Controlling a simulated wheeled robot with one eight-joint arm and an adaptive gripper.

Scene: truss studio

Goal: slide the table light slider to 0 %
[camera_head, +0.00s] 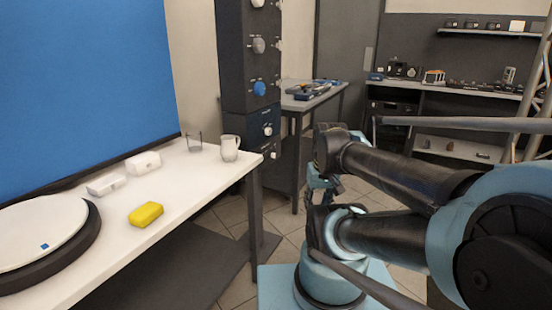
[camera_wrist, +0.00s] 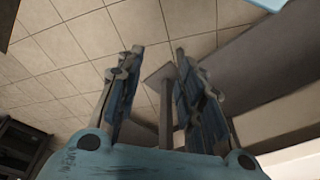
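A tall dark column (camera_head: 235,60) with a row of control knobs stands behind the white table. It carries a white knob (camera_head: 257,3), a grey knob (camera_head: 259,45) and a blue knob (camera_head: 260,88), with two small pale knobs (camera_head: 268,132) lower down. The labels are too small to read, so I cannot tell which one is the table light slider or its setting. My gripper shows in the wrist view (camera_wrist: 157,62) with its two fingers apart and nothing held between them. In the head view it is right of the column and apart from it, partly hidden by my arm.
The white table (camera_head: 200,180) holds a round turntable (camera_head: 40,232), a yellow sponge-like block (camera_head: 146,214), two white boxes, a glass (camera_head: 194,143) and a mug (camera_head: 230,148). A grey workbench (camera_head: 310,97) stands behind the column. Tiled floor lies between.

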